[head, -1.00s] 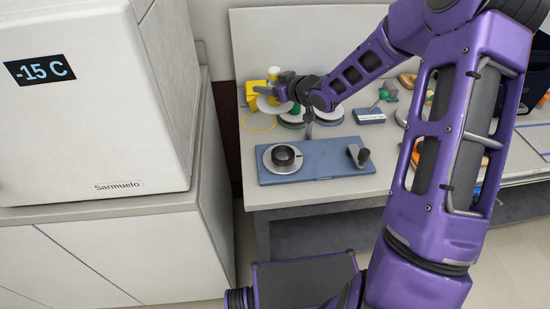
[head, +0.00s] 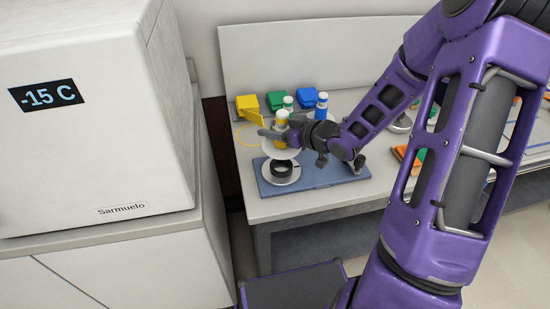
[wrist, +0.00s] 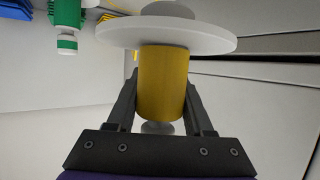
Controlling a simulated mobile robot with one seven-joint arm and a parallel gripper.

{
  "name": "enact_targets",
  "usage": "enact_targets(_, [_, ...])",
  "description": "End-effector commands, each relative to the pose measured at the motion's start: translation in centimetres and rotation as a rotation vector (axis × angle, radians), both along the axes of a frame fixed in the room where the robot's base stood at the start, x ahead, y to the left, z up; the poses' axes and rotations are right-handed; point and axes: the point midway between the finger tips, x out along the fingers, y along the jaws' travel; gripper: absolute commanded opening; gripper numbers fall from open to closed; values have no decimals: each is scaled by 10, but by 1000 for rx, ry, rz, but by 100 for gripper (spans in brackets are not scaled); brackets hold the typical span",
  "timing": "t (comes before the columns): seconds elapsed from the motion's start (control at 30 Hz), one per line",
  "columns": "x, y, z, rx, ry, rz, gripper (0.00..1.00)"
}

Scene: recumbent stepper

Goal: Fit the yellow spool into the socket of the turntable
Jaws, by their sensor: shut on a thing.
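The yellow spool (head: 281,142) is held in my gripper (head: 283,134), its wide white flange facing down. In the wrist view the two fingers of my gripper (wrist: 161,105) clasp the yellow barrel of the spool (wrist: 162,80) from both sides, with the white flange beyond the fingertips. The turntable is a blue-grey base (head: 325,173) with a light round plate and a dark ring-shaped socket (head: 281,170) at its left. In the head view the spool appears just above and behind the socket, apart from it. The exact height gap cannot be told.
Green (head: 288,102) and blue (head: 321,107) spools stand behind, near yellow, green and blue blocks at the back panel. A yellow loop lies on the table at left. A large white freezer (head: 90,120) stands left. A crank-like handle (head: 358,162) rises at the turntable's right.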

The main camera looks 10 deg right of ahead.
Motion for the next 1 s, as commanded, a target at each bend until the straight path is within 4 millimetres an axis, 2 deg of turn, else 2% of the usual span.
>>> enact_targets(0.03, [0, 0, -14, 4, 3, -1, 0])
enact_targets(0.1, [0, 0, -24, 3, 2, -2, 0])
enact_targets(0.33, [1, 0, -41, 1, 1, -2, 0])
enact_targets(0.5, [1, 1, -66, 2, 0, 0, 0])
enact_targets(0.9, [1, 0, -73, -1, -2, -1, 0])
enact_targets(0.93, [1, 0, -73, -1, -1, -1, 53])
enact_targets(1.0, [1, 0, -72, -1, -1, -1, 66])
